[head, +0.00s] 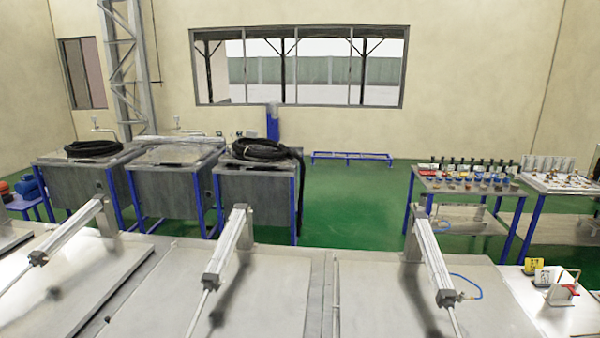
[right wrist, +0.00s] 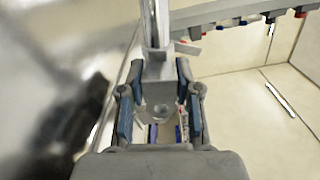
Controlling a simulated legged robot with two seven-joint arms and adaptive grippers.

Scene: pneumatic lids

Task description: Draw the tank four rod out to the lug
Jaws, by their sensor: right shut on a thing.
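In the right wrist view my right gripper (right wrist: 160,100) is shut on the grey metal end piece (right wrist: 161,88) of a rod, with blue-padded fingers on both sides. A bright rod (right wrist: 154,25) runs from it to the top edge. A hole shows in the end piece; the lug is not clearly visible. In the head view three pneumatic cylinders slope down over the lids: left (head: 72,232), middle (head: 228,246) and right (head: 433,258). Thin rods come out of their lower ends and leave the frame. Which is tank four cannot be told. Neither gripper shows in the head view.
Pale lids (head: 280,285) fill the front. Behind stand grey tanks on blue legs with black hoses (head: 260,150). A blue-legged table (head: 470,187) with small parts is at right. A white board (head: 575,308) with coloured fittings is at the right front. Green floor (head: 345,205) is clear.

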